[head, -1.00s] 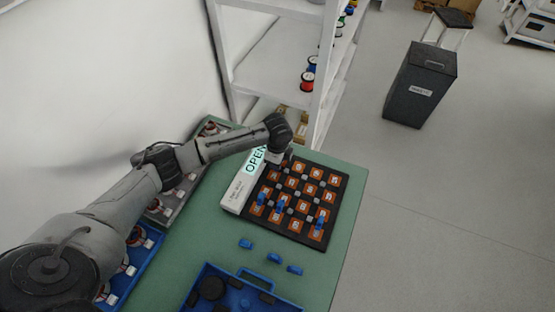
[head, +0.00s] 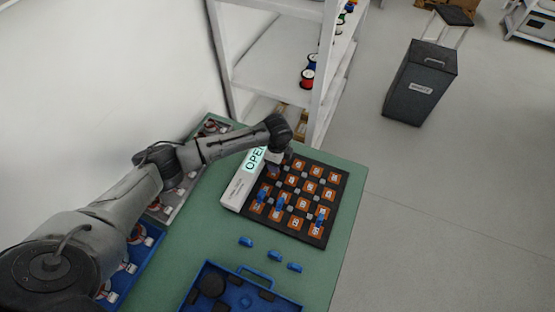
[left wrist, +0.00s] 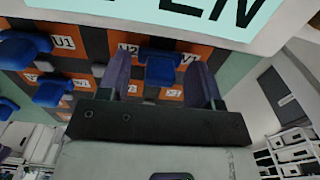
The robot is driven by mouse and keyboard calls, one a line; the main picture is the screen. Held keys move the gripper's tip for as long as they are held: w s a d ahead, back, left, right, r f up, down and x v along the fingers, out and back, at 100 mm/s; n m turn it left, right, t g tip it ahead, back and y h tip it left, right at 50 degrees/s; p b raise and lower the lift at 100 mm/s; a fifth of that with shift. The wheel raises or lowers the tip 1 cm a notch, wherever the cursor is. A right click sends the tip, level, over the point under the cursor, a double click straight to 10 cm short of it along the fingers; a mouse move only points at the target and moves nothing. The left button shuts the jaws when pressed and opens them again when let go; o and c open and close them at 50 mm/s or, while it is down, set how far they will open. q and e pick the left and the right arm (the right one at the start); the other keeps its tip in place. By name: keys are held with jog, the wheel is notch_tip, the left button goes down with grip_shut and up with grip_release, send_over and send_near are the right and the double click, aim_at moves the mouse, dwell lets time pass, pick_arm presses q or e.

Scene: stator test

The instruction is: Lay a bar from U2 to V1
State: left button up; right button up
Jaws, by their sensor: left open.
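A dark board (head: 335,197) with labelled orange tiles lies on the green table. My left gripper (head: 274,170) is at its far left corner. In the left wrist view the left gripper (left wrist: 161,82) is open, its two purple-grey fingers on either side of a blue bar (left wrist: 160,68), with gaps beside it. This bar is between the labels U2 (left wrist: 128,48) and V1 (left wrist: 188,58); whether it is fully seated I cannot tell. Another blue bar (left wrist: 25,48) is beside the U1 label (left wrist: 63,43). In the head view several blue bars (head: 280,203) stand on the board. My right gripper is not in view.
Three loose blue bars (head: 274,256) lie on the table (head: 222,250) in front of the board. A blue crate (head: 238,302) is at the near edge. A white box with a lit OPEN sign (head: 254,160) borders the board's left side. A shelf (head: 270,60) rises behind.

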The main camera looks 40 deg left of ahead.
pick_arm(q)
notch_tip(320, 180, up, 14)
jog(key=p, duration=0.2)
dwell(0.5)
jog(key=shift+f, duration=0.1)
dwell(0.8)
